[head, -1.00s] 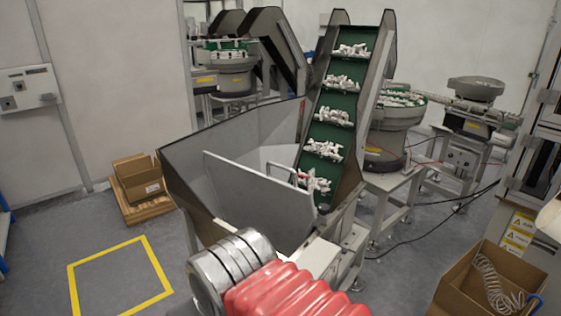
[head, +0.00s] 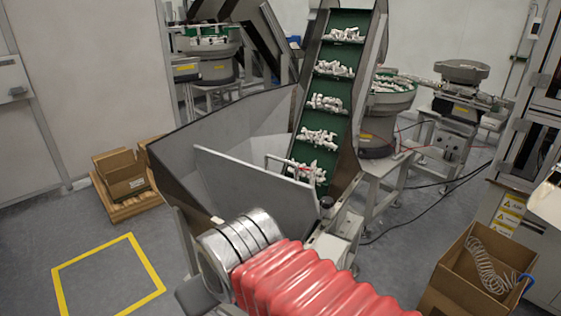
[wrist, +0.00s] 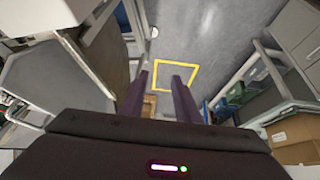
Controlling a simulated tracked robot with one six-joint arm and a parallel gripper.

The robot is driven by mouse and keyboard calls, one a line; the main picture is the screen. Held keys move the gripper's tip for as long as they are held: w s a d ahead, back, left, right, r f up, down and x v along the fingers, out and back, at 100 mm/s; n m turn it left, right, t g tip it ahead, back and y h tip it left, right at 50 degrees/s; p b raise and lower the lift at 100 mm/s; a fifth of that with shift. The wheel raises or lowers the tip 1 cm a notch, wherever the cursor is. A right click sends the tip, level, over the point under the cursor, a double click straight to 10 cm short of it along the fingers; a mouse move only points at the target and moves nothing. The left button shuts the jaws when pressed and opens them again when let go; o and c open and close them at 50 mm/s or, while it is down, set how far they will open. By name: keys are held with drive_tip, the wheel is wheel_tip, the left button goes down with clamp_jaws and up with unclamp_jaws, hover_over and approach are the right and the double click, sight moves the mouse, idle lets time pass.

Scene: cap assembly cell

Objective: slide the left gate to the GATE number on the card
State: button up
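A flat grey plate (head: 255,190) stands tilted in the hopper (head: 205,135) at the foot of the green conveyor, with a thin metal bar (head: 288,162) by its upper right edge. I cannot tell whether this plate is the left gate. No card or GATE number can be read in either view. My gripper (wrist: 160,76) shows in the wrist view with its two dark fingers apart and nothing between them, above the floor. In the head view my red-sleeved arm reaches in front of the hopper, and the fingers cannot be made out.
The green conveyor (head: 330,100) carries white parts. A yellow floor square (head: 108,275) lies left, also in the wrist view (wrist: 172,90). Cardboard boxes (head: 122,175) stand on a pallet beyond it. An open box (head: 465,285) with a coiled hose is lower right.

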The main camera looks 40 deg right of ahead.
drive_tip(key=w+d+t+h, duration=0.2)
drive_tip(key=w+d, duration=0.4)
drive_tip(key=d, duration=0.3)
drive_tip(key=n+t+h, duration=0.4)
drive_tip(key=n+t, duration=0.4)
drive_tip(key=n, duration=0.4)
approach(283, 162)
drive_tip(key=shift+v, duration=1.25)
drive_tip(key=shift+r, duration=0.15)
drive_tip(key=shift+w+d, duration=0.1)
drive_tip(key=shift+w, duration=0.05)
drive_tip(key=shift+x, duration=6.75)
drive_tip(key=shift+c, duration=0.4)
